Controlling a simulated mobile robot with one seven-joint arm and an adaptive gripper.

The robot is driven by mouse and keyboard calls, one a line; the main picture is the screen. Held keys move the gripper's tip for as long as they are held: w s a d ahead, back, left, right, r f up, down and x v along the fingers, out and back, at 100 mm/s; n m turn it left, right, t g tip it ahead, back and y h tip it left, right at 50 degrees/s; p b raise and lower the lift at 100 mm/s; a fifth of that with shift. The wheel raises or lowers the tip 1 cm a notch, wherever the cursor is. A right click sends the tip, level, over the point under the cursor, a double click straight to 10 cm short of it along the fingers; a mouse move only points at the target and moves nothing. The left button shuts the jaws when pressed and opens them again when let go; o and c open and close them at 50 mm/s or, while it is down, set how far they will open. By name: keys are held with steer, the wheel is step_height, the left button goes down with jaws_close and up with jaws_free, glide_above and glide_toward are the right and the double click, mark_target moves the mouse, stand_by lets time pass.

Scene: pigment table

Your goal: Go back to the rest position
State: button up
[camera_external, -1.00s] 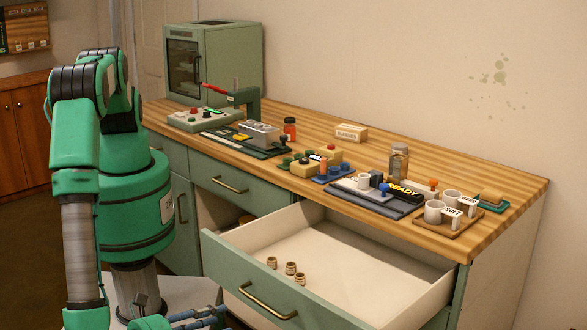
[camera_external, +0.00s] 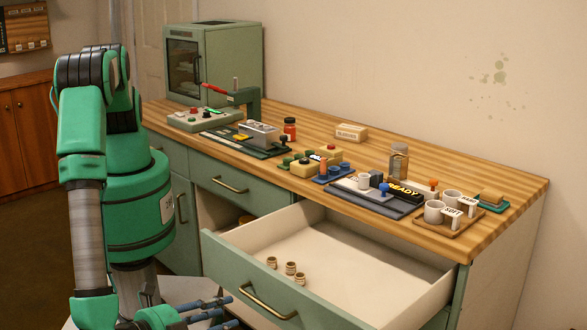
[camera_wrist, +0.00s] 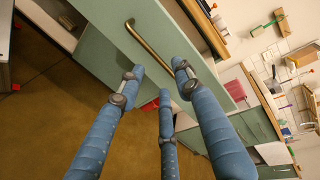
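My gripper (camera_external: 208,312) shows at the bottom of the external view, low in front of the cabinet and to the left of the open drawer (camera_external: 265,290). In the wrist view its blue fingers (camera_wrist: 160,95) are spread apart with nothing between them. They point toward the green drawer front and its brass handle (camera_wrist: 148,46). In the external view my fingers are partly cut off by the lower edge. My green arm hangs down at the left.
The drawer stands pulled out and holds several small ribbed jars (camera_external: 290,268). The wooden worktop (camera_external: 470,175) above carries trays, mugs (camera_external: 433,212), a press (camera_external: 245,98) and bottles. Open floor (camera_wrist: 50,110) lies left in the wrist view.

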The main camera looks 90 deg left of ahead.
steer(key=w+a+r+n+g, duration=0.1)
steer(key=w+a+r+g, duration=0.2)
steer(key=w+a+r, duration=0.35)
steer(key=w+a+r+n+g, duration=0.1)
steer(key=w+a+r+g, duration=0.2)
steer(key=a+r, duration=0.5)
steer(key=w+a+r+n+g+h, duration=0.2)
steer(key=a+r+g+h, duration=0.15)
steer(key=a+r, duration=1.15)
steer(key=s+a+r+n+h, duration=0.1)
steer(key=s+a+r+h, duration=0.2)
steer(key=a, duration=0.6)
steer(key=s+a+r+n+h, duration=0.1)
steer(key=s+a+r+h, duration=0.1)
steer(key=s+a+r, duration=0.35)
steer(key=s+a+r+n+t+h, duration=0.1)
steer(key=s+a+r+t, duration=0.1)
steer(key=s+a, duration=0.3)
steer(key=s+a+r+n+t+h, duration=0.1)
steer(key=s+a+r+t, duration=0.1)
steer(key=s+a, duration=0.4)
steer(key=shift+s+a+r+n+t+h, duration=0.25)
steer(key=shift+a+r+n+t+h, duration=0.1)
steer(key=shift+a, duration=0.8)
